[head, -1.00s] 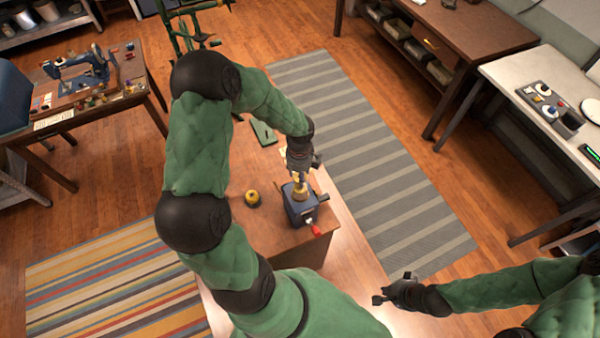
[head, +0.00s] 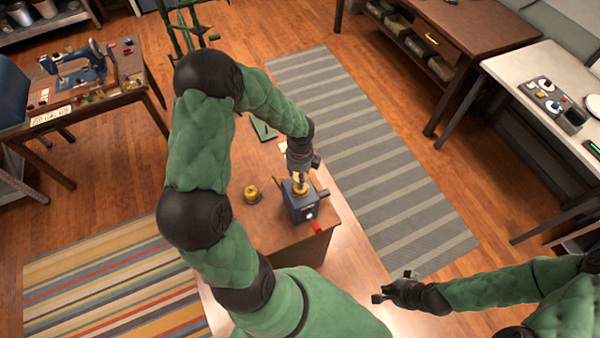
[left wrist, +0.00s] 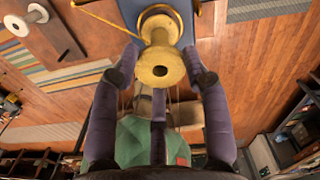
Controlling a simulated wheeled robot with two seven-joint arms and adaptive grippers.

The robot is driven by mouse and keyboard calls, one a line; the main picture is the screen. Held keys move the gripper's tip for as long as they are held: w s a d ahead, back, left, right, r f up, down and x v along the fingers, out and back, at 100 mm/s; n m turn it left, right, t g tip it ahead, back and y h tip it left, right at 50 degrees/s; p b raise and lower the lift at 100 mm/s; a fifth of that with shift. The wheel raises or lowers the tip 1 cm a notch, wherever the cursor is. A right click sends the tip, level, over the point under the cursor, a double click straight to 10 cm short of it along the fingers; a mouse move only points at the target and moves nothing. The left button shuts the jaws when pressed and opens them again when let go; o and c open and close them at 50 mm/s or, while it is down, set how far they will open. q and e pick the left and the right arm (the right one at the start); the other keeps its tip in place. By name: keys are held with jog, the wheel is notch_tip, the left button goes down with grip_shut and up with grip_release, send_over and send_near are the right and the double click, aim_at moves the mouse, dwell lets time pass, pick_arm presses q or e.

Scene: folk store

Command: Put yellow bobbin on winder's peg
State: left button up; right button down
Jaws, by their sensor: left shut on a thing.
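The yellow bobbin (left wrist: 160,68) is between my left gripper's fingers in the left wrist view, its round end with a centre hole facing the camera. A paler flange shows behind it. In the head view my left gripper (head: 301,174) is shut on it, directly above the blue-grey winder (head: 301,206). The winder has a red crank handle and stands on the brown table. The bobbin's lower end meets or nearly meets the winder top; the peg is hidden, so I cannot tell whether it is seated. My right gripper (head: 391,289) is open and empty, away at the lower right.
A green flat item (head: 264,131) lies at the table's far end. A grey striped rug (head: 370,160) lies to the right.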

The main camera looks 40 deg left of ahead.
pick_arm(q)
jog(key=shift+f, duration=0.1)
jog(key=o, duration=0.9)
jog(key=shift+c, duration=0.2)
jog(key=shift+w+a+r, duration=0.1)
jog(key=shift+r, duration=0.45)
notch_tip(320, 180, up, 11)
jog(key=shift+f, duration=0.15)
